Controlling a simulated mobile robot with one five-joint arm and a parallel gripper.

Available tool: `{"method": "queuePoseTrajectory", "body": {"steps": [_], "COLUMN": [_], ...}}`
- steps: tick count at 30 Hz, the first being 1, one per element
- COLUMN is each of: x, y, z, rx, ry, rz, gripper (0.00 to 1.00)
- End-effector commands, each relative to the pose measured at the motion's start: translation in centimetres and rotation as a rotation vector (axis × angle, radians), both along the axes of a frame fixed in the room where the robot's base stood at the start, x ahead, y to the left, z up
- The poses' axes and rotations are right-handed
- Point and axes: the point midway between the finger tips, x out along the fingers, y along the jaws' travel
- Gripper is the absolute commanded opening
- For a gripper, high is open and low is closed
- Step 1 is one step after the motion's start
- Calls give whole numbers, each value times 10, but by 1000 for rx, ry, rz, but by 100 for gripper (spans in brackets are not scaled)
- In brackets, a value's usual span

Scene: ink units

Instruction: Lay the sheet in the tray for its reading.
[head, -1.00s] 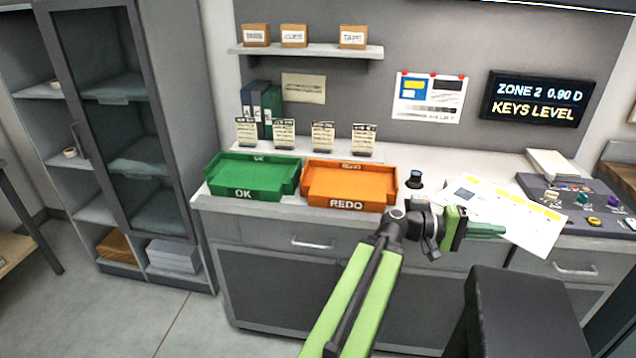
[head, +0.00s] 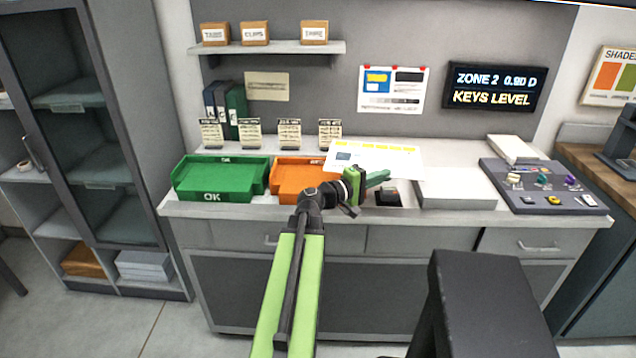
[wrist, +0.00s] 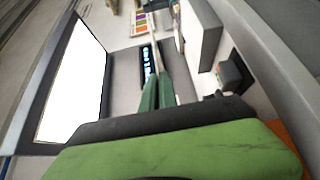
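The sheet (head: 385,155) is white with a yellow strip and a blue-grey patch. My gripper (head: 380,180) is shut on its near edge and holds it above the counter. The sheet hides the right part of the orange REDO tray (head: 287,190). The green OK tray (head: 215,196) stands to the left. A flat pale slab or shallow tray (head: 458,190) lies right of my gripper; which cannot be told.
A small dark device (head: 389,197) sits below my fingers. A console with knobs (head: 540,190) is at the right. A wall display (head: 494,88) reads "ZONE 2 0.90 D, KEYS LEVEL". Several small cards (head: 289,132) stand behind the trays. A shelf (head: 270,48) holds boxes.

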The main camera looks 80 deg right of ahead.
Motion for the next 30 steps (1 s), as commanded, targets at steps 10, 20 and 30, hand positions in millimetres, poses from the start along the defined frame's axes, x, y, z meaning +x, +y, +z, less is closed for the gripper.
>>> {"method": "queuePoseTrajectory", "body": {"steps": [10, 20, 30], "x": [57, 126, 171], "y": [-27, -14, -4], "z": [0, -51, -71], "rx": [0, 0, 0], "ry": [0, 0, 0], "rz": [133, 136, 131], "gripper": [0, 0, 0]}}
